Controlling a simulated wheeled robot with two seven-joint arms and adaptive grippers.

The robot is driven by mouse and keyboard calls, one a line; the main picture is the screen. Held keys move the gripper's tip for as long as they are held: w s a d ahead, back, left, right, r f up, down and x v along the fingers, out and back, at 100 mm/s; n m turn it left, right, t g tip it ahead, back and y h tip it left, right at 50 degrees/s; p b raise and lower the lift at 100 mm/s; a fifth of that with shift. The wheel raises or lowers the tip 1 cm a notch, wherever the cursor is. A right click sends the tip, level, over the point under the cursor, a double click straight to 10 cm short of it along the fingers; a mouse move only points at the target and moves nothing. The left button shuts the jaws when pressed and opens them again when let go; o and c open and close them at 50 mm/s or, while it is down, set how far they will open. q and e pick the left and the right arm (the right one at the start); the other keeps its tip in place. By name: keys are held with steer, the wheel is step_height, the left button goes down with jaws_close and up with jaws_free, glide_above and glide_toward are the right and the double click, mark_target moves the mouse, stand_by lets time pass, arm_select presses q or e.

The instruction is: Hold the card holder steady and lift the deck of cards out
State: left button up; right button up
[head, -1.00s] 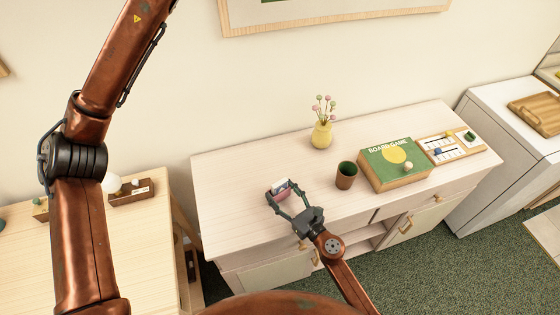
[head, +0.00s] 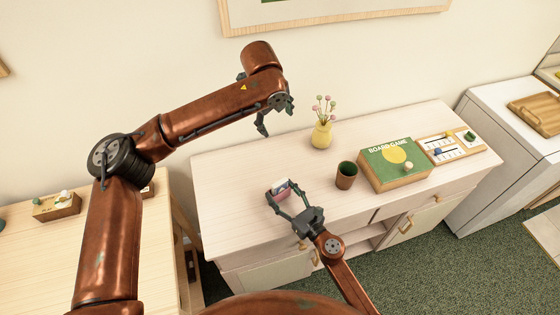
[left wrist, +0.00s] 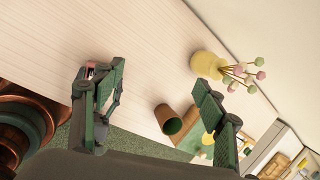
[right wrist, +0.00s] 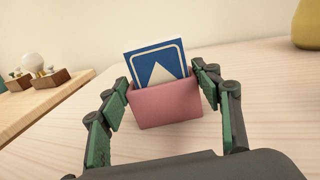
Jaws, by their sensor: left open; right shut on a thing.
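The card holder (right wrist: 166,106) is a pink open-topped box standing on the cabinet top. The deck of cards (right wrist: 157,66), blue with a white border and a pale triangle, stands in it and sticks out above the rim. My right gripper (right wrist: 165,95) is shut on the card holder, one finger at each side; in the head view the right gripper (head: 283,197) reaches it from the front. My left gripper (head: 275,118) is open and empty in the air, above and behind the holder. In the left wrist view the holder (left wrist: 90,70) is mostly hidden behind a finger.
A brown cup (head: 346,177), a yellow vase with flowers (head: 321,135) and a green board game box (head: 395,164) stand right of the holder. The cabinet top (head: 235,180) is clear on its left. Another table (head: 30,255) stands at left.

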mark_target(280, 183)
arm_select(q)
steer(key=s+d+f+m+g+y, duration=0.1)
steer(key=s+f+g, duration=0.3)
steer(key=s+f, duration=0.5)
step_height(280, 183, down, 12)
steer(key=shift+s+r, duration=0.15)
steer(key=shift+c, duration=0.4)
steer(key=c, duration=1.2)
step_height(280, 183, up, 11)
stand_by(0.8)
arm_select(e)
steer(key=o, duration=1.2)
